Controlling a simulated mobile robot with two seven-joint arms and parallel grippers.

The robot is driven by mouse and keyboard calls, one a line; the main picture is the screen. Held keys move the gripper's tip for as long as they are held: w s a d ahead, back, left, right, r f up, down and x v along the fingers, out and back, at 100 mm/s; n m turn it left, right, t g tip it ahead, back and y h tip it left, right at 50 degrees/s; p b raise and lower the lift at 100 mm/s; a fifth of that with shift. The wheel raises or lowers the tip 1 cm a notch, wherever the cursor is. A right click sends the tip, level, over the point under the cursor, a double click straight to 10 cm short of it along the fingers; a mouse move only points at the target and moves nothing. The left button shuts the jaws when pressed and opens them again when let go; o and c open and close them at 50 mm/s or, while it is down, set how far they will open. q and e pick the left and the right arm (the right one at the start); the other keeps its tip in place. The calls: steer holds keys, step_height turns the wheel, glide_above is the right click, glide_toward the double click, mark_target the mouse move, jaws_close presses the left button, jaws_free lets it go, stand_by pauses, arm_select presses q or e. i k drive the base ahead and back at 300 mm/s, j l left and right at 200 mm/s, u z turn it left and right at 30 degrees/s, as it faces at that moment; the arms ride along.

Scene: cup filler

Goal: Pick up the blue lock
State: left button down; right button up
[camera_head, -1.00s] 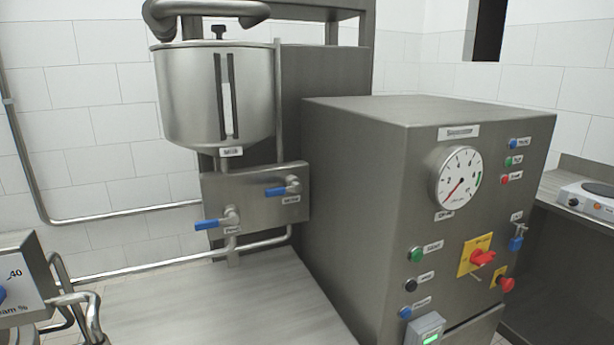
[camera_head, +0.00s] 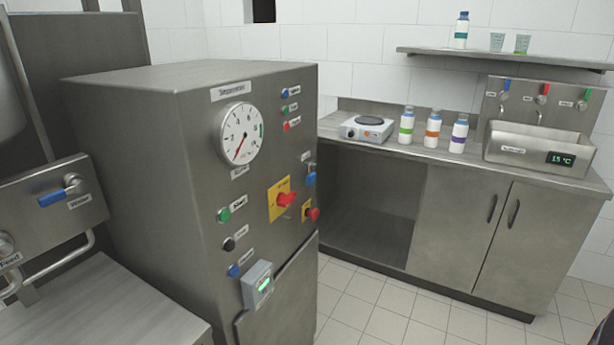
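The blue lock (camera_head: 311,178) is a small padlock hanging on the right side of the front of the steel control cabinet (camera_head: 150,125). It hangs just above and right of the yellow plate with the red rotary switch (camera_head: 284,199). Neither of my grippers is in the head view, so their state and distance from the lock do not show.
A red button (camera_head: 312,214) sits right below the lock. A gauge (camera_head: 240,133) and coloured buttons share the panel. A grey box with a green display (camera_head: 257,285) protrudes lower down. A counter (camera_head: 450,160) with bottles, hot plate (camera_head: 367,129) and sink (camera_head: 535,150) stands right. Tiled floor (camera_head: 380,310) is open.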

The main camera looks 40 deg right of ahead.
mark_target(311, 178)
steer(key=l+u, duration=0.15)
steer(key=l, duration=0.6)
steer(key=l+u, duration=0.15)
steer(key=l, duration=0.6)
steer(key=k+l+u, duration=0.2)
steer(key=l, duration=0.5)
steer(key=i, duration=0.1)
